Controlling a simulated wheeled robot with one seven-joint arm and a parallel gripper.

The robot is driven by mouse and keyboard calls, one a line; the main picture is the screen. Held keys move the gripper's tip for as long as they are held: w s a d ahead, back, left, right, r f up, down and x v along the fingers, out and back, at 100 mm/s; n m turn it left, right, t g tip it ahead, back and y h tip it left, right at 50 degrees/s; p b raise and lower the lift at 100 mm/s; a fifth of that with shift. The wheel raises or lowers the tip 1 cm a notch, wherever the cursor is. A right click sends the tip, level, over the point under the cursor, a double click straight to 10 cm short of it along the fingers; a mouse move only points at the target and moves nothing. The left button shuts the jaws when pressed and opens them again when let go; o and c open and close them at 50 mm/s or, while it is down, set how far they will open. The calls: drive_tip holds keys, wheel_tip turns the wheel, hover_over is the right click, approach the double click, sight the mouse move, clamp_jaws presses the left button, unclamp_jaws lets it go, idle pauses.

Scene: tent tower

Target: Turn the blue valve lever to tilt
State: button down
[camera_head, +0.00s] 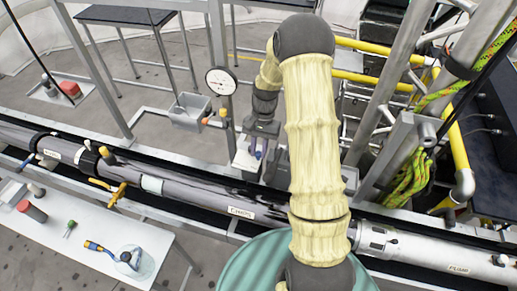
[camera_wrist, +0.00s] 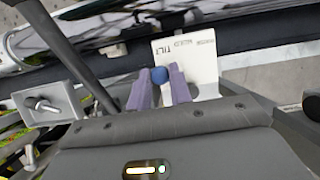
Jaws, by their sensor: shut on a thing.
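The blue valve lever shows as a round blue knob (camera_wrist: 159,75) in the wrist view. My gripper (camera_wrist: 160,87) has its two purple fingers on either side of the knob and is shut on it. A white plate (camera_wrist: 204,62) printed "TILT" stands just behind the fingers, upside down in this view. In the head view my gripper (camera_head: 256,151) reaches down past the far side of the pipe. A small bit of blue shows by its fingertips there. The lever's stem is hidden by the fingers.
A long grey pipe (camera_head: 180,189) runs across the head view in front of the plate. A round gauge (camera_head: 221,81) and a grey box (camera_head: 190,112) stand left of my arm. Metal posts and yellow pipes crowd the right. A white table (camera_head: 85,240) lies front left.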

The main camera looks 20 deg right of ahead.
drive_tip(key=c, duration=1.3)
unclamp_jaws()
drive_tip(key=b+v, duration=0.4)
drive_tip(key=v, duration=1.3)
drive_tip(key=shift+r+b, duration=0.25)
drive_tip(key=shift+b, duration=0.05)
drive_tip(key=shift+d, duration=0.1)
